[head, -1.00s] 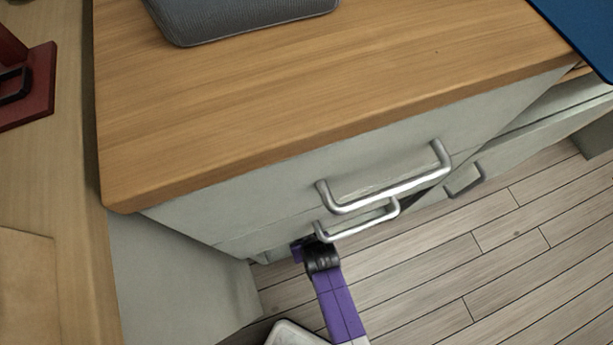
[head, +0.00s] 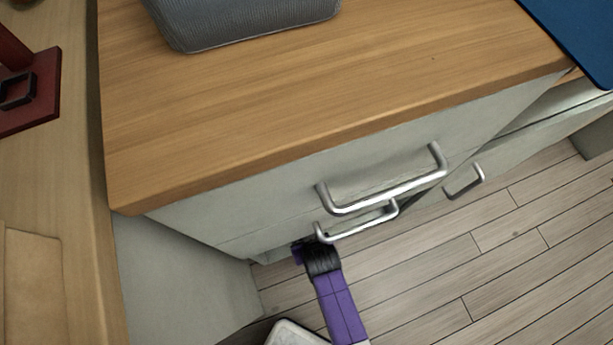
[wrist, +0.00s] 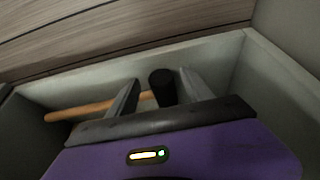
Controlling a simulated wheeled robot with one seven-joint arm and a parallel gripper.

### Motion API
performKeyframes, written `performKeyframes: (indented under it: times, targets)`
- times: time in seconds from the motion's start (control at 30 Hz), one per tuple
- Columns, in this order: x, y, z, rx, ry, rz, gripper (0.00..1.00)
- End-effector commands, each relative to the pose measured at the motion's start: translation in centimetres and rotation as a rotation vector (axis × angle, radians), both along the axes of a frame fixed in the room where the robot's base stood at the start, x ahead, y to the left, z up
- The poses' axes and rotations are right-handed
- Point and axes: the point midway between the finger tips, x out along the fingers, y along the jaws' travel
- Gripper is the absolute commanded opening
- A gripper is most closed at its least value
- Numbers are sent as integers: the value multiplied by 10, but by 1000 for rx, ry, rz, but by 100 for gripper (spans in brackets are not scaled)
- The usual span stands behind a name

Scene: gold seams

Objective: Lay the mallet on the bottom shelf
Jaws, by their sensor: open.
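The mallet has a light wooden handle (wrist: 90,108) and a dark cylindrical head (wrist: 161,88). In the wrist view it lies inside a pale, open-topped compartment that looks like a drawer (wrist: 238,62). My gripper (wrist: 161,76) is open, with one finger on each side of the mallet's head. Whether the fingers touch it, I cannot tell. In the head view my purple and black wrist is low, by the lower drawer handle (head: 355,222), and the fingers and mallet are hidden. I cannot make out a bottom shelf in either view.
A wooden-topped cabinet (head: 330,85) with an upper metal handle (head: 385,192) stands over my arm. A grey padded object (head: 240,22) sits on its top. A wooden surface with a red stand (head: 32,100) is at left. Plank floor (head: 430,275) lies open at lower right.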

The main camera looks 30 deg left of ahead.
Motion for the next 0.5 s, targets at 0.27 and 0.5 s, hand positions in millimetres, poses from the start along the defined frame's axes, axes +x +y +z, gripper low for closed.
performKeyframes:
  times: [0.27,0.5]
  targets:
    - [-14,-17,59,1,0,-1,59]
    - [-24,-27,91,0,0,-1,59]
